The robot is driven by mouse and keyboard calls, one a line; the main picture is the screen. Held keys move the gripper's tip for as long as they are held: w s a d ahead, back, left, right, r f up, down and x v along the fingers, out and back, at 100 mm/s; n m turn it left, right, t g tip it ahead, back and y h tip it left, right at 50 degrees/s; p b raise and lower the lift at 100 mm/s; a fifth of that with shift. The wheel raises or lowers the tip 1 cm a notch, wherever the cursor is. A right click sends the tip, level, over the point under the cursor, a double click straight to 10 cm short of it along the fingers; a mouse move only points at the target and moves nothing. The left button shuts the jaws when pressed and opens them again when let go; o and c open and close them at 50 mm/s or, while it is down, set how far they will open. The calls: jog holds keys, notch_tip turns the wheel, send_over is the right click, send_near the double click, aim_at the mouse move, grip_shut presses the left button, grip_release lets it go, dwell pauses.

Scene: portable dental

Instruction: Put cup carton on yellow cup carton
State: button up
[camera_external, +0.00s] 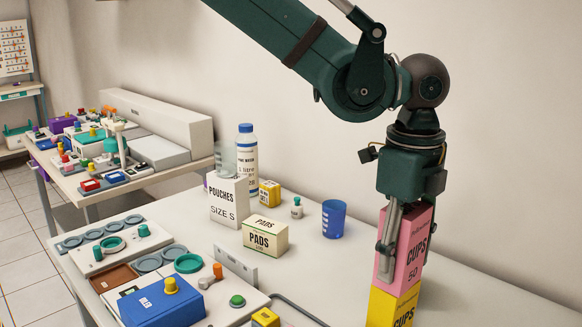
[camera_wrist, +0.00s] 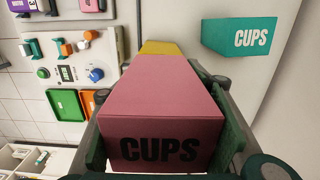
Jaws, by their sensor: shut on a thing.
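A pink carton (camera_external: 412,247) marked "CUPS 50" stands upright in my gripper (camera_external: 399,252), which is shut on its sides. The pink carton (camera_wrist: 163,115) fills the middle of the wrist view, with a finger along each side. The yellow cup carton (camera_external: 394,307) is directly below the pink one, cut off by the bottom edge of the external view. Their faces meet closely there; I cannot tell whether the pink one's weight rests on it. In the wrist view only a strip of the yellow carton (camera_wrist: 160,47) shows beyond the pink one.
A teal cups carton (camera_wrist: 240,37) stands apart at the upper right of the wrist view. A blue cup (camera_external: 334,219), a pads box (camera_external: 265,237) and a pouches box (camera_external: 230,203) stand to the left. A white wall runs behind; the table right of the cartons looks clear.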

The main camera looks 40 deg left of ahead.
aim_at(407, 207)
jog(key=o, duration=0.9)
jog(key=shift+o, duration=0.2)
jog(key=shift+r, duration=0.1)
notch_tip(407, 207, up, 12)
jog(key=shift+r, duration=0.1)
dwell(0.5)
